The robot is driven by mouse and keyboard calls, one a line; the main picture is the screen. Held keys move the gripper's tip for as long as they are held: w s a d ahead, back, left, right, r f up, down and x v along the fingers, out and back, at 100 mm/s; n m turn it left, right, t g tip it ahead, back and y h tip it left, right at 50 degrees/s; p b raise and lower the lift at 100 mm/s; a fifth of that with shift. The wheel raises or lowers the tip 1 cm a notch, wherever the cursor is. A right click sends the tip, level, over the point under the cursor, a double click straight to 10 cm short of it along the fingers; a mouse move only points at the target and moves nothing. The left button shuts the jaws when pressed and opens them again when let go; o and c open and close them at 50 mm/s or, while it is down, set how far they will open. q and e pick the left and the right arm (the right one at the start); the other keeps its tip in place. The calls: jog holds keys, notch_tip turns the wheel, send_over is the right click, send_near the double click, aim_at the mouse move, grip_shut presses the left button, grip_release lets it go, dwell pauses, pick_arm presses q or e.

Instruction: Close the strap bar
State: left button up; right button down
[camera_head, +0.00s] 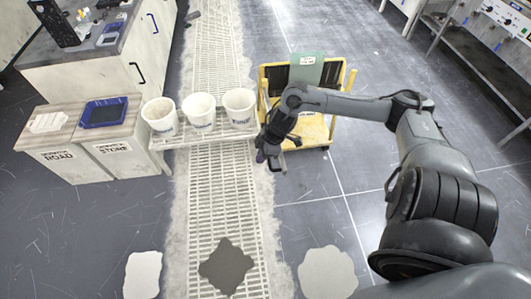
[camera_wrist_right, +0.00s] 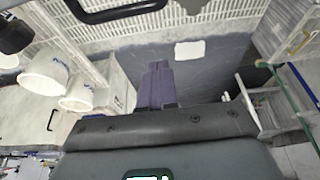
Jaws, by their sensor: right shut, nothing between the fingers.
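The yellow cart (camera_head: 318,131) stands right of centre in the head view, with a green panel (camera_head: 306,68) and dark slabs on it. My right arm crosses in front of the cart. My right gripper (camera_head: 262,157) hangs just beyond the cart's front left corner, shut and empty. Its closed fingers (camera_wrist_right: 157,68) show in the wrist view. A dark bent bar (camera_wrist_right: 112,13), which looks like the strap bar, crosses the top left of that view, apart from the fingertips. My arm hides part of the cart, and I cannot tell how far the bar is swung. My left gripper is out of view.
Three white buckets (camera_head: 199,109) stand on a low shelf left of the gripper. A cabinet with a blue tray (camera_head: 103,112) is farther left. A pale grating (camera_head: 222,190) runs along the floor. Open floor lies right of the cart.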

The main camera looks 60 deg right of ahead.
jog(key=shift+s+d+f+b, duration=0.2)
jog(key=shift+s+f+b, duration=0.1)
jog(key=shift+f, duration=0.6)
jog(key=shift+s+d+f+b, duration=0.15)
jog(key=shift+s+f+b, duration=0.15)
jog(key=shift+f, duration=0.65)
jog(key=shift+s+d+f+b, duration=0.25)
jog(key=shift+f+b, duration=0.1)
jog(key=shift+f, duration=0.55)
jog(key=shift+s, duration=0.1)
